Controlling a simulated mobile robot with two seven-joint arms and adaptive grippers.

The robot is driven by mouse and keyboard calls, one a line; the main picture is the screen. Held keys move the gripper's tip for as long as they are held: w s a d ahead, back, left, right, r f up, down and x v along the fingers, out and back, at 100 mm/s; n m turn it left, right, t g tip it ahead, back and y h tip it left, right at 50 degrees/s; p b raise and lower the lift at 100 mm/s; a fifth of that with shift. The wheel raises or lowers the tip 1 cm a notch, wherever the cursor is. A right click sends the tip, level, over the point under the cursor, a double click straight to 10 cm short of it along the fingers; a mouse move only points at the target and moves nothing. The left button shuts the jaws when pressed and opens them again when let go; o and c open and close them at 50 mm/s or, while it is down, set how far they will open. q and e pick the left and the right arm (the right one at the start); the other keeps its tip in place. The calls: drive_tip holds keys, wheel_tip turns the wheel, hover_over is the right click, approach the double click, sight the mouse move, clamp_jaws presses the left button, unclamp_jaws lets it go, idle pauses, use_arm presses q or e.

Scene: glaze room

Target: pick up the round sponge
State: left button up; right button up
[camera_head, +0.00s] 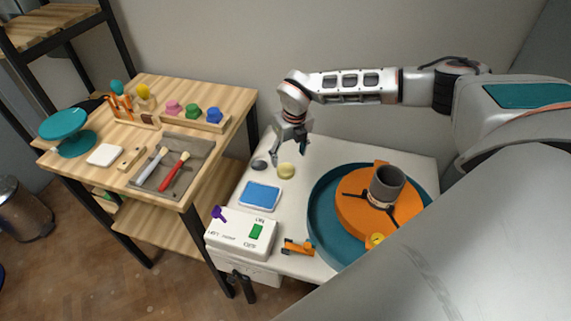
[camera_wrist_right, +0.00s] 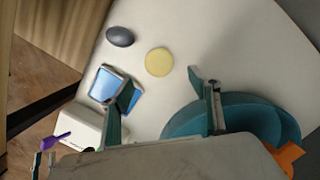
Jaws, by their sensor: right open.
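The round sponge (camera_head: 286,170) is a pale yellow disc lying on the white table top. In the right wrist view the round sponge (camera_wrist_right: 159,62) lies ahead of the gripper, a little above the gap between the fingers. My right gripper (camera_head: 291,150) is open and empty, above the table close to the sponge and apart from it. In the right wrist view the right gripper's (camera_wrist_right: 160,88) two fingers are spread wide. My left gripper is not in view.
A dark grey oval (camera_head: 259,165) lies left of the sponge. A blue tray (camera_head: 260,196) sits in front. The teal basin (camera_head: 323,215) with an orange wheel and grey cylinder (camera_head: 386,186) stands right. A white control box (camera_head: 240,234) is at the front edge. A wooden bench (camera_head: 235,105) stands left.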

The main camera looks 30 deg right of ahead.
sight(286, 168)
wheel_tip(286, 168, down, 2)
drive_tip(key=shift+w+f, duration=0.1)
drive_tip(key=shift+f, duration=0.1)
drive_tip(key=shift+w+f, duration=0.2)
drive_tip(key=shift+f, duration=0.65)
drive_tip(key=shift+w+f, duration=0.25)
drive_tip(key=shift+f, duration=0.65)
drive_tip(key=shift+w+f, duration=0.2)
drive_tip(key=shift+f, duration=0.65)
drive_tip(key=c, duration=0.9)
